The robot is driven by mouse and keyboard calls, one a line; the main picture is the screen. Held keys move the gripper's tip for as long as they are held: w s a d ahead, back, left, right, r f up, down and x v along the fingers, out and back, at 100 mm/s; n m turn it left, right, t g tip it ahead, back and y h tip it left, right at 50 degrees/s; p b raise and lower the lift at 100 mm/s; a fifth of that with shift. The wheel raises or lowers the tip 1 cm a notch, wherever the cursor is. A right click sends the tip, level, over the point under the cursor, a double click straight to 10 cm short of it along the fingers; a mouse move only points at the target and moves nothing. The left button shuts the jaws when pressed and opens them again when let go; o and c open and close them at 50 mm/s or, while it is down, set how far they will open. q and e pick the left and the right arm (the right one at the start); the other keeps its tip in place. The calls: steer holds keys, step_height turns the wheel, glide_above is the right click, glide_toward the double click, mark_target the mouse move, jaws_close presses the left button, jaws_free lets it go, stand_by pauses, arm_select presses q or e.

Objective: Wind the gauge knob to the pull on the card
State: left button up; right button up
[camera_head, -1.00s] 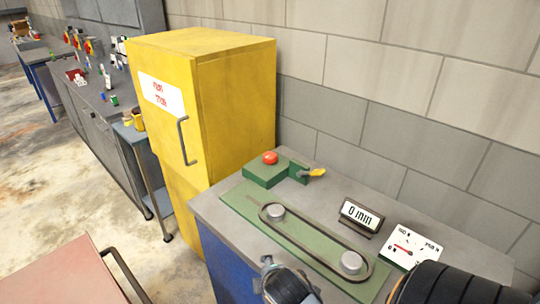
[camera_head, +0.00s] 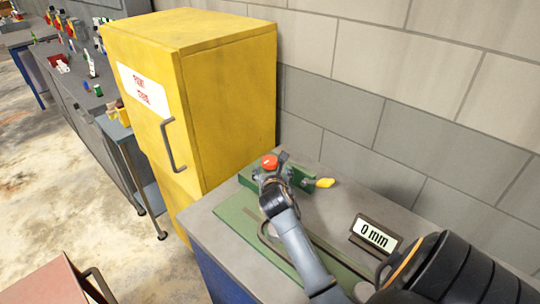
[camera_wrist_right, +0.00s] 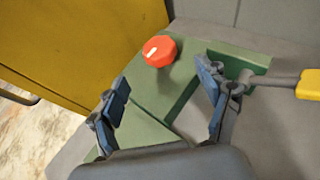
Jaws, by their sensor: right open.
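The red-orange knob (camera_head: 269,161) sits on a green block (camera_head: 247,181) at the back of the bench. It also shows in the right wrist view (camera_wrist_right: 160,51), with a white mark on its top. My right gripper (camera_head: 271,174) is at the green block, beside the knob in the head view. In the right wrist view my right gripper (camera_wrist_right: 162,80) is open, with its fingers apart and the knob ahead, between and just beyond the tips. A small display (camera_head: 376,235) reads 0 mm. The card is not visible now. My left gripper is out of view.
A yellow-tipped lever (camera_head: 325,183) sticks out right of the green block. My arm covers much of the green base plate (camera_head: 237,212) and the belt. A tall yellow cabinet (camera_head: 228,110) stands close on the left, and a block wall (camera_head: 390,130) runs behind.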

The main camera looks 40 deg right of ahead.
mark_target(270, 161)
steer(key=shift+w+r, duration=0.2)
steer(key=shift+w, duration=0.1)
steer(key=shift+x, duration=0.9)
steer(key=x, duration=0.4)
steer(key=shift+s+f+p, duration=0.1)
steer(key=shift+f+p, duration=0.1)
steer(key=shift+p, duration=0.1)
steer(key=x, duration=0.3)
steer(key=shift+d, duration=0.1)
steer(key=shift+w+d+f, duration=0.1)
steer(key=shift+w+d, duration=0.15)
steer(key=shift+w, duration=0.1)
steer(key=shift+w+d+f, duration=0.1)
steer(key=shift+w+d, duration=0.05)
steer(key=shift+w, duration=0.05)
steer(key=shift+w+d+f, duration=0.15)
steer(key=shift+w, duration=0.05)
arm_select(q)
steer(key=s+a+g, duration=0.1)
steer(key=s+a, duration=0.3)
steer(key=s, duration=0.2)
arm_select(e)
steer(key=shift+c, duration=0.2)
